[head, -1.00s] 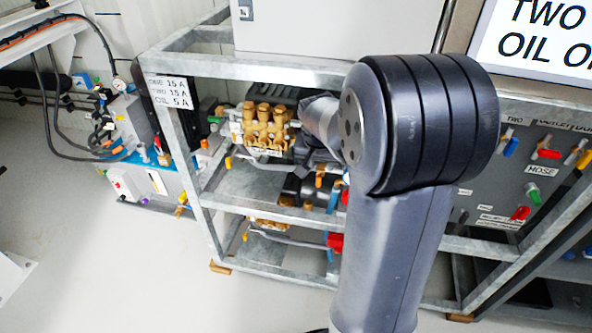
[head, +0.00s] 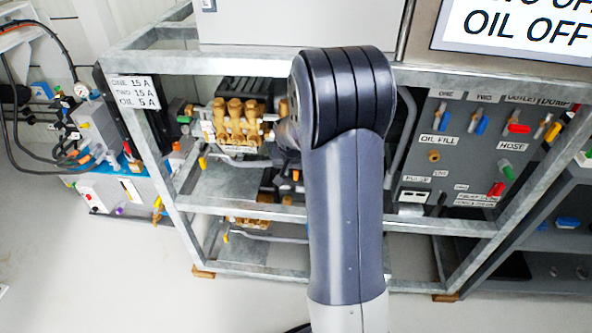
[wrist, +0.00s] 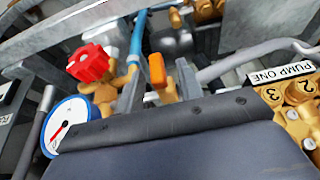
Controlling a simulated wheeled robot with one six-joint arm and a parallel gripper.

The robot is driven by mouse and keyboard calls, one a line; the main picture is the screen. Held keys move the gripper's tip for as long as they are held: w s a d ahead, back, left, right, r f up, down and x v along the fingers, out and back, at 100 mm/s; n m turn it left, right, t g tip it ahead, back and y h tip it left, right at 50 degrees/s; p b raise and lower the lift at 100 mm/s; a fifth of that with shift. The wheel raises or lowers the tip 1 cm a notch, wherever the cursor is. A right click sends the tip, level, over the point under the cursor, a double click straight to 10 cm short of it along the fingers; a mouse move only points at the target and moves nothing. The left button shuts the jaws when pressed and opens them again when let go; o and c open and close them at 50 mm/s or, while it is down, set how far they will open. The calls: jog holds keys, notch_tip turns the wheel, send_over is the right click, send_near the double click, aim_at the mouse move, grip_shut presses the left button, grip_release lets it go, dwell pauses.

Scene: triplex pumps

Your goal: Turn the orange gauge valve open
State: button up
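In the wrist view an orange lever handle (wrist: 157,70) stands upright on a brass fitting near the middle. I cannot tell for certain whether it is the gauge valve. A round white gauge (wrist: 68,122) with a blue rim and red needle is at the lower left, partly covered by a broad dark grey body that fills the bottom of the view. My gripper's fingers show in neither view. In the head view my dark arm covers the middle of the pump frame and hides its end and the fittings behind it.
A red knob (wrist: 88,62) is close to the orange handle, with a blue hose (wrist: 138,38) beside it. Brass pump one (wrist: 300,100) is at the right. In the head view a galvanized frame (head: 300,210) surrounds the pumps; a valve panel (head: 440,160) stands right.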

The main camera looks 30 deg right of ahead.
grip_shut()
dwell(0.3)
jog(key=shift+a+b, duration=0.1)
jog(key=shift+b, duration=0.25)
jog(key=n+g+h+b, duration=0.1)
jog(key=g+h+b, duration=0.1)
jog(key=h, duration=0.3)
jog(key=a+f+n+g+h+b, duration=0.1)
jog(key=n+g+h+b, duration=0.1)
jog(key=h, duration=0.3)
jog(key=w+n+g+h+b, duration=0.1)
jog(key=g+h+b, duration=0.2)
jog(key=h, duration=0.1)
jog(key=shift+a+f+g+h, duration=0.15)
jog(key=shift+f+g+h, duration=0.15)
jog(key=shift+f+h, duration=0.1)
jog(key=shift+n, duration=0.3)
dwell(0.3)
